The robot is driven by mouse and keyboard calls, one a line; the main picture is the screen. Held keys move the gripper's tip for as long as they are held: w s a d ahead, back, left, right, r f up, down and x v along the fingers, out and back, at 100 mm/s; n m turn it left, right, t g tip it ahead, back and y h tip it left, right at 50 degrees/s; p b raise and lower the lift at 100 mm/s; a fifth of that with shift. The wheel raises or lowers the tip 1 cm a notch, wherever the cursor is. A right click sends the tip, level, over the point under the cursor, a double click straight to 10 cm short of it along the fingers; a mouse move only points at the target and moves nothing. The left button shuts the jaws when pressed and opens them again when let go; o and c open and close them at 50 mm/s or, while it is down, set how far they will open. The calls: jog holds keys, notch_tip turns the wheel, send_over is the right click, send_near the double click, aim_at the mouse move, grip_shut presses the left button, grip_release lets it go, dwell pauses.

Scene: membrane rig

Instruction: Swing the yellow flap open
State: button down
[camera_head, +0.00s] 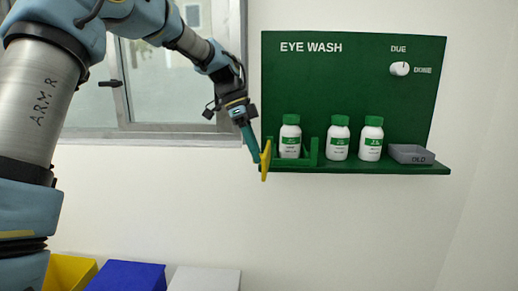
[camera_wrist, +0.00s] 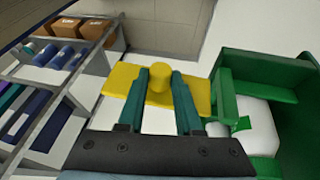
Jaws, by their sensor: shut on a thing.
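The yellow flap (camera_head: 266,161) shows nearly edge-on at the left end of the small green frame on the eye wash shelf, swung out from the frame's front. The bottle (camera_head: 290,139) in the frame is uncovered. My gripper (camera_head: 256,155) reaches down to the flap from the upper left. The flap (camera_wrist: 118,79) extends left of the green post (camera_wrist: 226,95).
The green board (camera_head: 340,75) carries a shelf with two more bottles (camera_head: 338,140) and a grey tray (camera_head: 411,154). A dial (camera_head: 399,69) is at the upper right. Yellow, blue and white bins (camera_head: 127,276) stand below. The wrist view shows a rack with boxes (camera_wrist: 64,28) at left.

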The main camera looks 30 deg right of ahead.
jog(key=shift+w, duration=0.1)
dwell(0.5)
jog(key=c, duration=0.6)
grip_release()
jog(key=shift+o, duration=0.2)
jog(key=shift+r, duration=0.1)
jog(key=b+v, duration=0.1)
jog(key=v, duration=0.9)
jog(key=shift+w+r, duration=0.15)
jog(key=shift+r, duration=0.15)
jog(key=shift+a, duration=0.1)
